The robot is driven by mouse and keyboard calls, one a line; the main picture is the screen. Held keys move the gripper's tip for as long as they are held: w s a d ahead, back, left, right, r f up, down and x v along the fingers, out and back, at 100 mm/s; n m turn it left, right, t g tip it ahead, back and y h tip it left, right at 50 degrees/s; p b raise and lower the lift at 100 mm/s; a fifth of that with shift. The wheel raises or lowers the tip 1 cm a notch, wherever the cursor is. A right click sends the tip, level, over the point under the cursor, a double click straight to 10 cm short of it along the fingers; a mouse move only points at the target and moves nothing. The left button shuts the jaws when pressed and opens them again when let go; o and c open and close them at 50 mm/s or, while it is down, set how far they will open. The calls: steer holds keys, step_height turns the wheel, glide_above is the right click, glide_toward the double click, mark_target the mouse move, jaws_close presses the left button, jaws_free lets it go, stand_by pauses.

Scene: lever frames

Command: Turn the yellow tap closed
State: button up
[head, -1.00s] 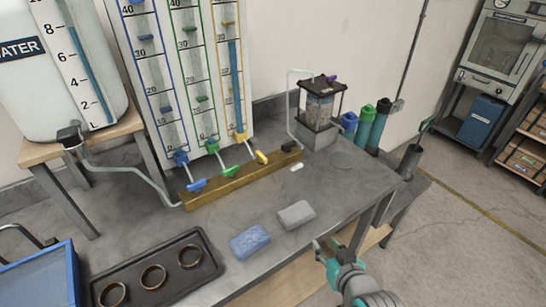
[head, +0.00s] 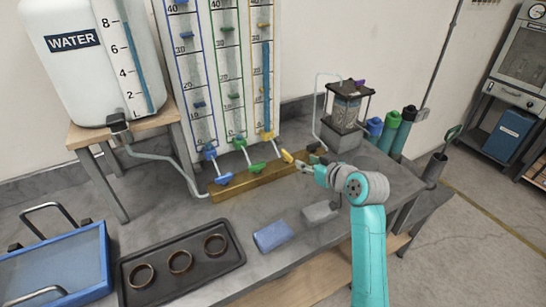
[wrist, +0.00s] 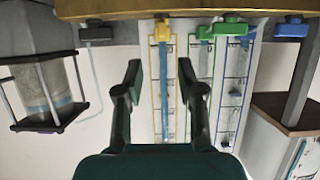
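The yellow tap (head: 287,156) is at the foot of the yellow-marked column, the rightmost of three, above a brass-coloured rail. Its handle slants down to the right in the head view. The tap (wrist: 163,31) also shows in the wrist view, which looks upside down, ahead of and between the finger lines. My gripper (head: 309,165) is just right of the tap handle in the head view. In the wrist view my gripper (wrist: 160,70) is open, with nothing between its fingers. Whether a finger touches the tap cannot be told.
The green tap (head: 255,168) and blue tap (head: 223,179) stand left along the rail (head: 235,188). A caged glass vessel (head: 346,106) stands to the right. A blue sponge (head: 272,236), grey block (head: 320,211) and dark tray (head: 135,265) lie on the bench in front.

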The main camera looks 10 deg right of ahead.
mark_target(288, 154)
steer(key=x, duration=1.1)
steer(key=shift+a, duration=0.15)
steer(key=shift+r, duration=0.1)
jaws_close()
